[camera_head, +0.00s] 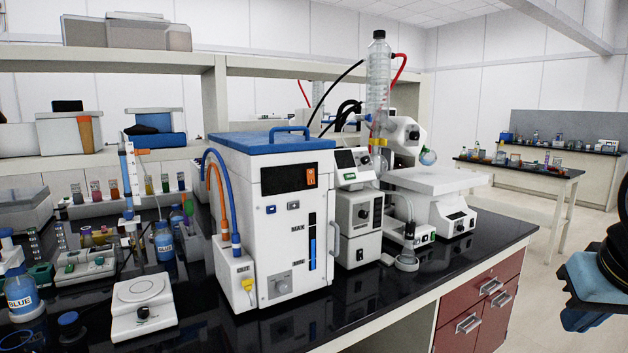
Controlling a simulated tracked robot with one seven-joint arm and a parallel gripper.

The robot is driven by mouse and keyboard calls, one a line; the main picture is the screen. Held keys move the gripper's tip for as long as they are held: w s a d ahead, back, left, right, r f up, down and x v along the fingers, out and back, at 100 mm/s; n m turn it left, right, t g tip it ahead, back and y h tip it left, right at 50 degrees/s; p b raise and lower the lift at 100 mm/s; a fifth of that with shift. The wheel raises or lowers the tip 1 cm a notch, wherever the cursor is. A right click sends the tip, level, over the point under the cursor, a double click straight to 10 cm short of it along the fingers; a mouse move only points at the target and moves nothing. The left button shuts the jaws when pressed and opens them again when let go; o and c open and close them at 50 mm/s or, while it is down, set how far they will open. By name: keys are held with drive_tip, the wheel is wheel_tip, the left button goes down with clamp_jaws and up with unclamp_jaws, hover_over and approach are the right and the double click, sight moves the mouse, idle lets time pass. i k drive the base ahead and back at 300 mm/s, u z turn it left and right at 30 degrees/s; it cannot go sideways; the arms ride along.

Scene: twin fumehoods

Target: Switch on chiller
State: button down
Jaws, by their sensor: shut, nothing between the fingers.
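The chiller (245,200) is a large white box with a blue lid and a blue handle, standing on the black bench. Its front has a dark display panel (283,180) that shows no digits. An orange switch (311,178) sits at the right end of this panel; I cannot tell its position. My gripper's fingers are not in view; black and blue parts of my arm show at the right edge, well apart from the chiller.
A rotary evaporator (378,90) and grey-white units stand close against the chiller's right side. A white hotplate (142,303), racks and blue-labelled bottles (20,291) crowd the left. The bench edge (420,296) runs in front, above red drawers (468,322). The floor at right is clear.

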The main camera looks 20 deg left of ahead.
sight(310, 177)
drive_tip(key=u, duration=0.05)
drive_tip(key=k, duration=0.9)
drive_tip(key=u, duration=0.45)
drive_tip(key=i, duration=1)
drive_tip(key=z, duration=0.1)
